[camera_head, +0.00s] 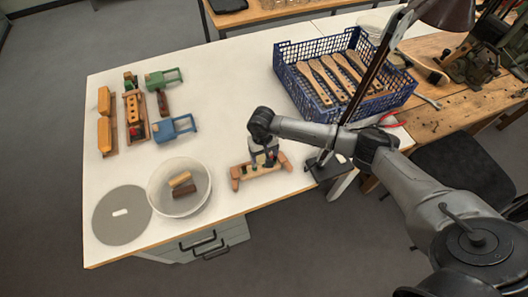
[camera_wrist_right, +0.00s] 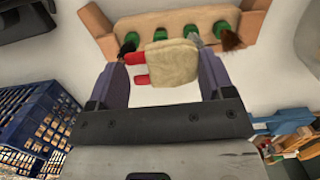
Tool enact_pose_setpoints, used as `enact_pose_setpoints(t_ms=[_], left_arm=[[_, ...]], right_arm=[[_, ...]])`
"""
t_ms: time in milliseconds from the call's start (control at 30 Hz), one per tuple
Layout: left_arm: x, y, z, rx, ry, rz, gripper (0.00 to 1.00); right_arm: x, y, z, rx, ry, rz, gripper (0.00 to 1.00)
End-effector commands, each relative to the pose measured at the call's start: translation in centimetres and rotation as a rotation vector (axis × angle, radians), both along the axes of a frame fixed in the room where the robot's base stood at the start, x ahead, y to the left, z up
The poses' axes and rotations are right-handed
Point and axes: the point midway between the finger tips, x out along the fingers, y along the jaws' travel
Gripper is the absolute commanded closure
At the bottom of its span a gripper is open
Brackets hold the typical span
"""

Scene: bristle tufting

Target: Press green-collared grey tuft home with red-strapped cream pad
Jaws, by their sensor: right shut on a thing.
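My right gripper (camera_wrist_right: 166,66) is shut on a cream pad (camera_wrist_right: 175,62) with red straps (camera_wrist_right: 136,69) on its left side. Beyond the pad is a wooden holder (camera_wrist_right: 262,22) with a row of green collars. A grey tuft (camera_wrist_right: 193,38) shows by one green collar (camera_wrist_right: 190,28), partly hidden behind the pad's upper right edge. A dark tuft and a brown tuft (camera_wrist_right: 232,39) stand at other collars. I cannot tell whether the pad touches the grey tuft. In the head view, my right gripper (camera_head: 265,155) is over the holder (camera_head: 235,180) near the table's front edge. My left gripper is out of view.
A blue crate (camera_head: 285,50) of wooden brushes stands at the back right. A translucent bowl (camera_head: 160,208) with two blocks and a grey disc (camera_head: 105,215) lie at the front left. Green (camera_head: 160,80) and blue (camera_head: 172,128) fixtures stand farther back. The middle of the table is clear.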

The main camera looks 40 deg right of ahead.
Motion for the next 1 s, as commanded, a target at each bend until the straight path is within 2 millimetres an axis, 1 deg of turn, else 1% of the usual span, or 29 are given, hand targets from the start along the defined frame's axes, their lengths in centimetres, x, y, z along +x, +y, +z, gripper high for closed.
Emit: enact_pose_setpoints(t_ms=[367, 733, 1000], left_arm=[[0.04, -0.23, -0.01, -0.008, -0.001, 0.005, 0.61], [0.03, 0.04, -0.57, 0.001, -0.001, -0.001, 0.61], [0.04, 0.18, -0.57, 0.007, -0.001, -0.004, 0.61]], right_arm=[[0.0, 0.0, 0.01, 0.0, 0.0, 0.0, 0.54], [-0.04, 0.03, -0.04, 0.0, 0.0, 0.001, 0.54], [-0.04, 0.05, 0.03, 0.0, 0.0, 0.001, 0.54]])
